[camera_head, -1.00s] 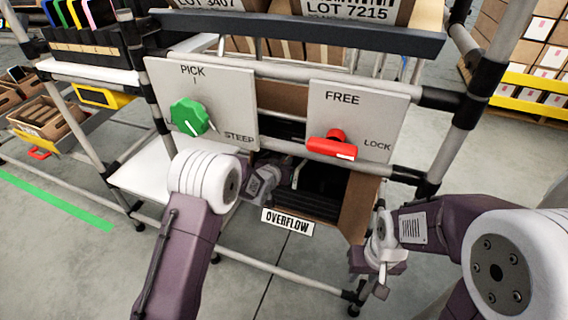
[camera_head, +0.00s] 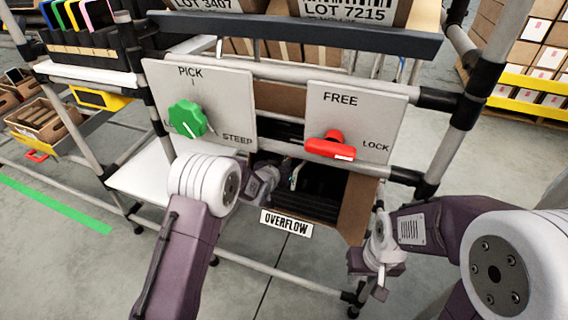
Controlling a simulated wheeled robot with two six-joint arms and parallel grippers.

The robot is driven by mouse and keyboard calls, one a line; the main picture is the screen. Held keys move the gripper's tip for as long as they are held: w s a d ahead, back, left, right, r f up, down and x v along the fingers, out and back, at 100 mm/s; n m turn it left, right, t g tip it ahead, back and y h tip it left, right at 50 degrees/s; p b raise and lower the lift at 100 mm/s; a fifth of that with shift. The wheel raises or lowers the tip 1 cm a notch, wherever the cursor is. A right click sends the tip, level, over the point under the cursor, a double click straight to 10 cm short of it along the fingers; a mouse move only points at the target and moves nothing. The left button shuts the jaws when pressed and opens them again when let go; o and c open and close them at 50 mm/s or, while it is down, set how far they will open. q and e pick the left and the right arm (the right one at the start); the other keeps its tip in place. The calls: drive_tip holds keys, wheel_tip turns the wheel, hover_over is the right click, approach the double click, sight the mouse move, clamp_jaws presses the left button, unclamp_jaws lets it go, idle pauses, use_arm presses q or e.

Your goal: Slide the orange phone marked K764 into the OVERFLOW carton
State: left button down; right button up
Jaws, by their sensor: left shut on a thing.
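The OVERFLOW carton (camera_head: 357,205) is a tilted brown box below the two panels, with a white OVERFLOW label (camera_head: 286,223) at its front and dark slots inside. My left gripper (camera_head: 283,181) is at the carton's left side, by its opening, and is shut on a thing. Its fingertips are mostly hidden. A thin pale edge shows beside them, but I cannot make out its colour or marking. I cannot pick out the orange phone K764. My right gripper (camera_head: 379,288) hangs low, right of the carton and apart from it; its jaws are unclear.
A panel has a green knob (camera_head: 187,120) between PICK and STEEP markings. Another has a red lever (camera_head: 330,147) between FREE and LOCK. Coloured phones stand in a black rack (camera_head: 90,42) at the upper left. A rack post (camera_head: 466,105) stands at right.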

use_arm(q)
drive_tip(key=shift+w+d+f, duration=0.15)
drive_tip(key=shift+w, duration=0.35)
idle(0.7)
drive_tip(key=c, duration=1.3)
unclamp_jaws()
drive_tip(key=shift+c, duration=0.2)
drive_tip(key=shift+f, duration=0.1)
drive_tip(key=shift+s+r, duration=0.3)
drive_tip(key=p+v, duration=0.2)
drive_tip(key=v, duration=0.6)
drive_tip(key=shift+s+r+p, duration=0.1)
drive_tip(key=shift+r+p, duration=0.05)
drive_tip(key=shift+p, duration=0.25)
drive_tip(key=shift+s, duration=0.1)
